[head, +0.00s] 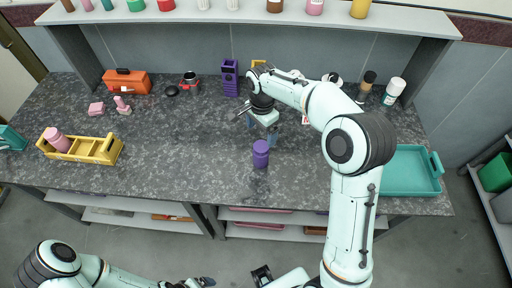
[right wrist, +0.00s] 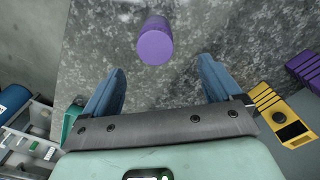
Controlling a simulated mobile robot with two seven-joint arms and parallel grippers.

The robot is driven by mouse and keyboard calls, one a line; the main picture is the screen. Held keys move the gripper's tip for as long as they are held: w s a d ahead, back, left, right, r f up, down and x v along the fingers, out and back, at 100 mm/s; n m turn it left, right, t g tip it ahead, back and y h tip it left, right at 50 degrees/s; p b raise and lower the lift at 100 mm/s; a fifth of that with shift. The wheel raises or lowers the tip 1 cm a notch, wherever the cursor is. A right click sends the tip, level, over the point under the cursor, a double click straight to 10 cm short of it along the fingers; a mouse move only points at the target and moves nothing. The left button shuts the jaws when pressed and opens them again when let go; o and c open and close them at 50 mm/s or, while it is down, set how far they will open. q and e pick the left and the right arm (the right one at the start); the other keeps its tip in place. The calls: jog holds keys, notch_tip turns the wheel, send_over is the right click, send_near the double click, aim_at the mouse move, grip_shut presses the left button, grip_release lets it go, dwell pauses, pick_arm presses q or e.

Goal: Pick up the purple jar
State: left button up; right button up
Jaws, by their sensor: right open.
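The purple jar (head: 261,154) stands upright on the dark speckled counter, near its front edge at the middle. In the right wrist view the jar (right wrist: 155,42) lies just beyond the fingertips, roughly between their lines. My right gripper (head: 261,134) is open and empty, close to the jar on its far side in the head view. Its two blue fingers (right wrist: 161,68) are spread apart in the wrist view, and nothing is between them. My left gripper (head: 203,282) is low at the bottom edge of the head view, away from the counter; its jaws are unclear.
A purple rack (head: 229,78), a red-and-silver item (head: 190,80) and an orange toolbox (head: 127,82) stand at the back. A yellow holder (head: 92,149) with a pink jar is at left, a teal tray (head: 408,172) at right. The counter left of the jar is clear.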

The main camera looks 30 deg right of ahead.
aim_at(262, 146)
jog(key=f, duration=0.6)
jog(key=shift+s+f, duration=0.15)
jog(key=shift+s, duration=0.2)
jog(key=shift+a+f, duration=0.1)
jog(key=shift+f, duration=2.85)
jog(key=c, duration=1.3)
